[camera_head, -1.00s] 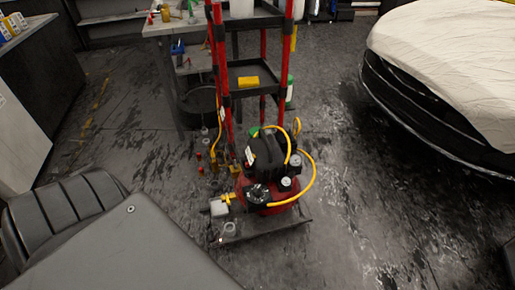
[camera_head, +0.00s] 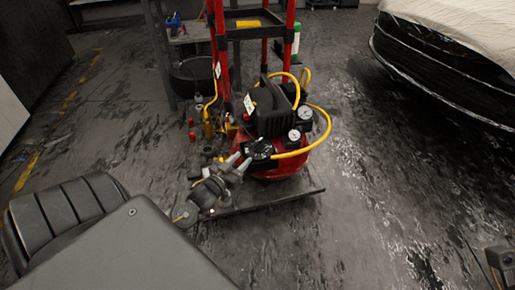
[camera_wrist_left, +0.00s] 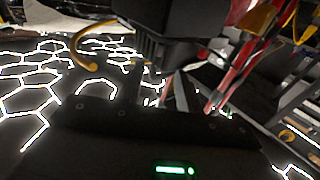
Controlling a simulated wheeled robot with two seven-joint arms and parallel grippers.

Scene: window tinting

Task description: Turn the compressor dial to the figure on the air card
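The red and black compressor (camera_head: 275,115) stands on a dark board at the foot of a red-framed cart. A black ribbed dial (camera_head: 261,149) sits on its front, with two round gauges beside it, an upper one (camera_head: 305,113) and a lower one (camera_head: 294,135). A small white card (camera_head: 249,104) is on its left side; I cannot read it. My left gripper (camera_head: 238,163) is just left of the dial, its fingers apart and pointing at it; I cannot tell if they touch it. In the left wrist view dark shapes crowd the fingers (camera_wrist_left: 158,92). Part of my right arm (camera_head: 503,262) shows at bottom right; its fingers are unclear.
A yellow hose (camera_head: 318,140) loops around the compressor's right side. The board's edge (camera_head: 270,201) runs in front of it. Small red and brass fittings (camera_head: 192,130) stand to the left. A covered car (camera_head: 440,70) is at upper right, with open floor between.

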